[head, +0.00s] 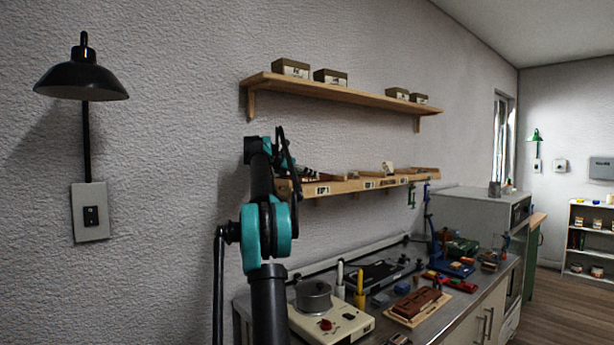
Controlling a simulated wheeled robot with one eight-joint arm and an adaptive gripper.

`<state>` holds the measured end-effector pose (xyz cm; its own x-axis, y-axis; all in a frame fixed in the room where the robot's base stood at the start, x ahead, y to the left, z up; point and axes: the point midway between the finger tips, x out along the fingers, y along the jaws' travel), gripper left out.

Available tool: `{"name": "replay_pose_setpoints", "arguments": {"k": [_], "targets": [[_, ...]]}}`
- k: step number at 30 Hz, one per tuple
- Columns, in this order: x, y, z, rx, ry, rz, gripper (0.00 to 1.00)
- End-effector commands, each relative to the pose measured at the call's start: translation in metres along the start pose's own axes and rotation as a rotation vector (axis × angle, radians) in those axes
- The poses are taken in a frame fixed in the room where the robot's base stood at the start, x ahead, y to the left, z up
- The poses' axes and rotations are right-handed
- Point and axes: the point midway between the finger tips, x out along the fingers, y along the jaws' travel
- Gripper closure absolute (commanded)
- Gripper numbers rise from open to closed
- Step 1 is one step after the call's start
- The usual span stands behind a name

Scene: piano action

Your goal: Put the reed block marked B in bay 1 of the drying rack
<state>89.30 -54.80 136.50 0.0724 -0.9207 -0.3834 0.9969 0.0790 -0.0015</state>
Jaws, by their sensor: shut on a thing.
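The drying rack (350,186) appears to be the lower wooden shelf on the wall, with small numbered labels along its front edge. The label at its left end (323,190) seems to read 1. My arm rises in front of this end and hides part of it. My gripper (309,173) shows only as a small dark-and-light shape just above the rack's left end. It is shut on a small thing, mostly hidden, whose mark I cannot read. I cannot tell whether that thing touches the rack. A pale block (388,167) stands farther right on the rack.
An upper shelf (345,91) with several boxes hangs above the rack. The counter below holds a pot (313,295) on a cream heater (333,323), a wooden board (417,307), a blue stand (455,268) and several tools. A black wall lamp (82,76) is at left.

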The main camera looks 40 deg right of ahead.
Motion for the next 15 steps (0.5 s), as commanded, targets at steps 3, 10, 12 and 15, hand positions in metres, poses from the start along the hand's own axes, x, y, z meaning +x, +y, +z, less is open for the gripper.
{"name": "replay_pose_setpoints", "arguments": {"k": [3, 10, 12, 15], "targets": [[0.0000, -0.0003, -0.0006, 0.000, 0.000, 0.000, 0.88], [0.0004, -0.0002, -0.0018, 0.000, 0.000, 0.000, 0.23], [0.0004, -0.0002, -0.0018, 0.000, 0.000, 0.000, 0.23], [0.0004, -0.0003, -0.0018, 0.000, 0.000, 0.000, 0.23]]}}
